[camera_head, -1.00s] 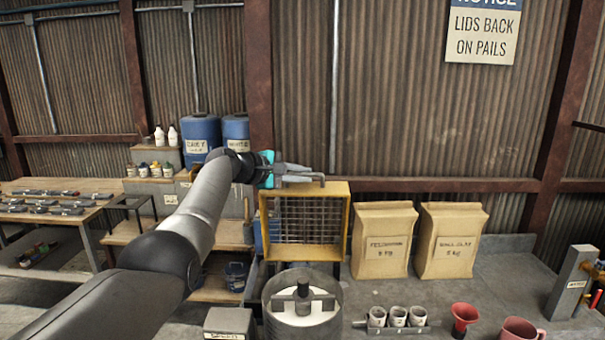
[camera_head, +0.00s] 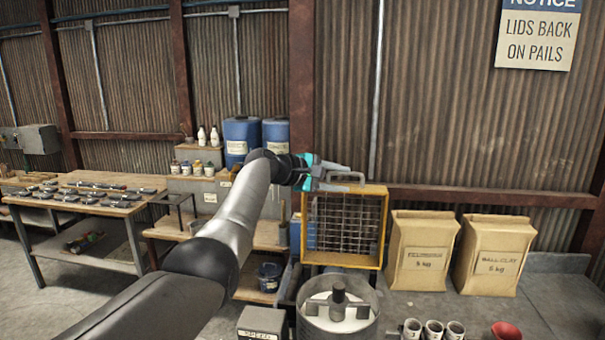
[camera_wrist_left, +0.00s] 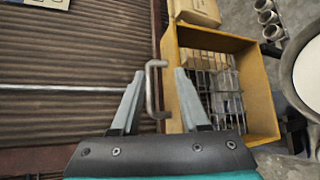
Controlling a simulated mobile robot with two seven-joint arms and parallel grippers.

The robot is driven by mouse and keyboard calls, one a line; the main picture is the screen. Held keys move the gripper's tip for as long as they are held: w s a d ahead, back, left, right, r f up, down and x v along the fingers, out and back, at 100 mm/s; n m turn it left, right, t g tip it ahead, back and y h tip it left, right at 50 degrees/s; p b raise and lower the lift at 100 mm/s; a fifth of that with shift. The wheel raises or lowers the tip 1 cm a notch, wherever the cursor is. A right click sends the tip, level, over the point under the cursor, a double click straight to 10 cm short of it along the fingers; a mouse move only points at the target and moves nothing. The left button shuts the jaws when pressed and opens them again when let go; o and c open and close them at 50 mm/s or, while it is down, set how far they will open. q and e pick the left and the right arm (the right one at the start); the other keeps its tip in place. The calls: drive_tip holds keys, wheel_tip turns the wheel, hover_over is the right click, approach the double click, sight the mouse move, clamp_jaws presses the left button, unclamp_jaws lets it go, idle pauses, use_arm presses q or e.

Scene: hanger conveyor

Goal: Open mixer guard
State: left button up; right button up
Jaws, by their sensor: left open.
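The mixer guard (camera_head: 384,228) is a yellow frame with a wire grille. It stands upright behind the round mixer drum (camera_head: 368,326), whose top is uncovered and shows a dark paddle (camera_head: 339,300). A grey bar handle (camera_head: 346,175) sits on the guard's top edge. My left gripper (camera_head: 338,180) is at that handle. In the left wrist view, the open fingers of the left gripper (camera_wrist_left: 156,90) lie on either side of the handle (camera_wrist_left: 150,88), with gaps visible. The guard also shows there (camera_wrist_left: 262,95). My right gripper is not in view.
Two paper bags (camera_head: 422,255) (camera_head: 494,258) stand on the bench right of the guard. Several small cups (camera_head: 432,329) and a red funnel (camera_head: 506,331) are at the front. A speed box (camera_head: 262,322) is left of the drum. Blue drums (camera_head: 241,138) stand behind.

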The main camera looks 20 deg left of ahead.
use_arm(q)
drive_tip(key=b+v, duration=0.3)
drive_tip(key=v, duration=1.1)
drive_tip(key=shift+s, duration=0.1)
drive_tip(key=shift+c, duration=0.2)
